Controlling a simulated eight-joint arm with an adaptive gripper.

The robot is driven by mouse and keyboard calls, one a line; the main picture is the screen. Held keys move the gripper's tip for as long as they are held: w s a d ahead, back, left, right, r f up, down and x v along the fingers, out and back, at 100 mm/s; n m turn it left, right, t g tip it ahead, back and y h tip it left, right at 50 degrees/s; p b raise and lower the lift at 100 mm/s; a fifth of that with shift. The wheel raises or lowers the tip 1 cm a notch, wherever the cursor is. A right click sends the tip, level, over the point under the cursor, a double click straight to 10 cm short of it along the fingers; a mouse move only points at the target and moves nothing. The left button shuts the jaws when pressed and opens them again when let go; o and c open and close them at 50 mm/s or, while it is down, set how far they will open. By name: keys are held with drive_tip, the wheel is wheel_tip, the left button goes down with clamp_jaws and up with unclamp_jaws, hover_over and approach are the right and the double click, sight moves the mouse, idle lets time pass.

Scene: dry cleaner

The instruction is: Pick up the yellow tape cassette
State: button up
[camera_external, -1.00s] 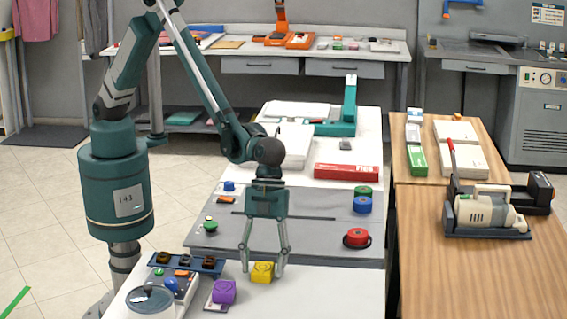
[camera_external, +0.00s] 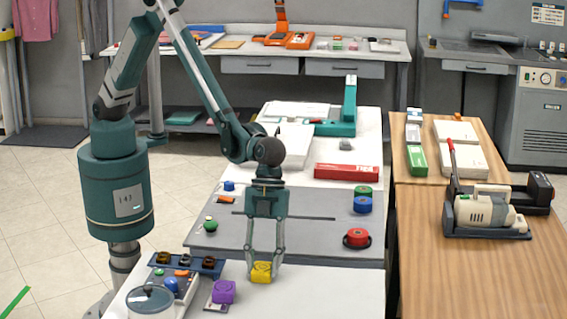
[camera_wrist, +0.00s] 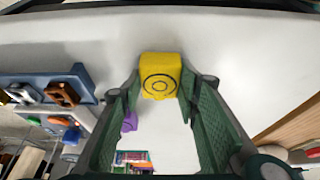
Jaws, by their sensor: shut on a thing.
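The yellow tape cassette (camera_external: 261,273) is a small block at the front of the white table. In the wrist view the yellow cassette (camera_wrist: 160,76) shows a dark ring on its face and sits between the fingertips. My gripper (camera_external: 262,266) reaches down over it, with one finger on its left and one on its right. The fingers are shut on the cassette. In the wrist view my gripper (camera_wrist: 160,90) has its green finger pads along both sides of the cassette. I cannot tell whether the cassette is touching the table.
A purple block (camera_external: 223,291) lies just left of the cassette. A blue rack (camera_external: 187,263) with dark knobs and a round clear-topped container (camera_external: 150,299) stand further left. A red roll (camera_external: 356,238) is on the grey mat (camera_external: 300,240) behind. The table right of the cassette is clear.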

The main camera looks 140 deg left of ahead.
sight(263, 266)
drive_tip(key=shift+r, duration=0.1)
wheel_tip(263, 266, up, 10)
drive_tip(key=p, duration=0.1)
idle(0.5)
